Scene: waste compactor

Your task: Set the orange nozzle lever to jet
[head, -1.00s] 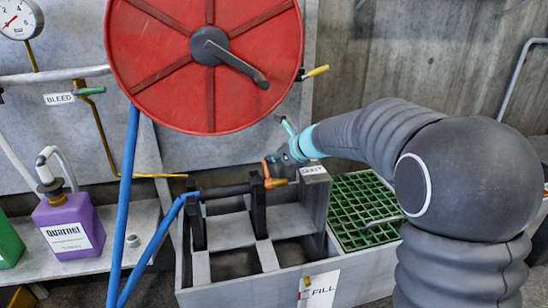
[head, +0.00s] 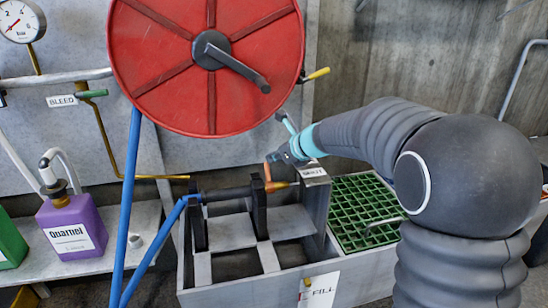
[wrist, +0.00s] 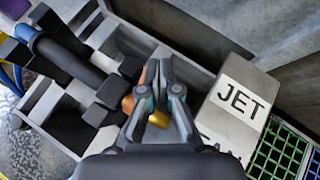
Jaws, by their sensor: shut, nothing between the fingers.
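The orange nozzle lever (head: 267,171) stands up from the hose nozzle (head: 279,186), whose brass-coloured tip points right. The nozzle lies in black supports (head: 259,205) over the grey trough. My gripper (head: 273,157) is shut and empty, its fingertips right by the top of the lever. In the wrist view, my gripper (wrist: 159,66) covers part of the nozzle; the orange lever (wrist: 150,72) shows at the left finger's side. I cannot tell whether they touch. The JET label (wrist: 240,97) is on a grey block to the right; a second label below it is partly hidden.
A red hose reel (head: 150,50) with a dark crank hangs above the trough. A blue hose (head: 160,245) runs to the nozzle. A green grating (head: 358,205) lies right of the block. A purple Quarnel jug (head: 70,230) stands on the left shelf.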

